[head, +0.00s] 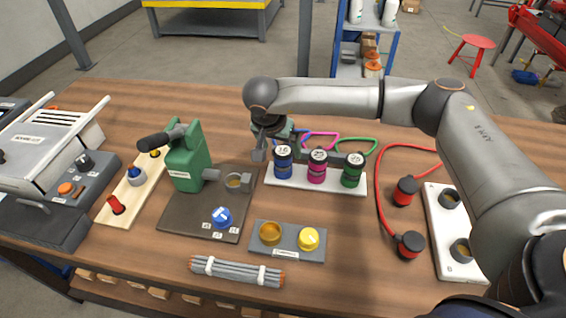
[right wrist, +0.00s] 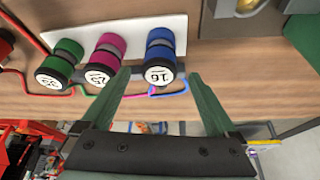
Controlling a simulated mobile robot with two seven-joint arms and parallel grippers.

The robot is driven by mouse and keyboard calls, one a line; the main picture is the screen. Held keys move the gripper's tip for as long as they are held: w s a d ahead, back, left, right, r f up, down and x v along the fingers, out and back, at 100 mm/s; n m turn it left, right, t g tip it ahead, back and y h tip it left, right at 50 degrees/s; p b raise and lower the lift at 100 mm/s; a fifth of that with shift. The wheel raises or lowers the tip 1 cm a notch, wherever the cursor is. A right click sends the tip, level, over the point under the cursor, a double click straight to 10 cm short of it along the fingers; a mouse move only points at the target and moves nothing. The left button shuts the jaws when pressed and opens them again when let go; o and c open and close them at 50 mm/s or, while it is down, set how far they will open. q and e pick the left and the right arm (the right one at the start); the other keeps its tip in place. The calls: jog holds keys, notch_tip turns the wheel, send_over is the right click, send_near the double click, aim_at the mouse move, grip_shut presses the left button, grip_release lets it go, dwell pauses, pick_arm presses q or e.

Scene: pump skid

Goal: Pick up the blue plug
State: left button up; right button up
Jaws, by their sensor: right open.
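The blue plug (head: 283,164), with a white top marked 16, stands upright at the left end of a row on a white strip (head: 325,189). A magenta plug (head: 317,168) and a green plug (head: 352,171) stand beside it. My right gripper (head: 270,147) is at the blue plug's far left side in the head view. In the right wrist view the right gripper (right wrist: 158,92) is open, and the blue plug (right wrist: 160,50) shows between and beyond its fingertips. I cannot tell whether a finger touches it. My left gripper is not in view.
A green pump (head: 187,165) and a round blue cap (head: 222,217) are on a dark plate to the left. A grey block (head: 287,243) with an orange and a yellow round part lies in front. Coloured loops (head: 325,138) lie behind the plugs.

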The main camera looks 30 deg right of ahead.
aim_at(282, 152)
jog(key=x, duration=0.5)
jog(key=shift+d+f+p, duration=0.15)
jog(key=shift+p, duration=0.15)
grip_shut()
dwell(0.5)
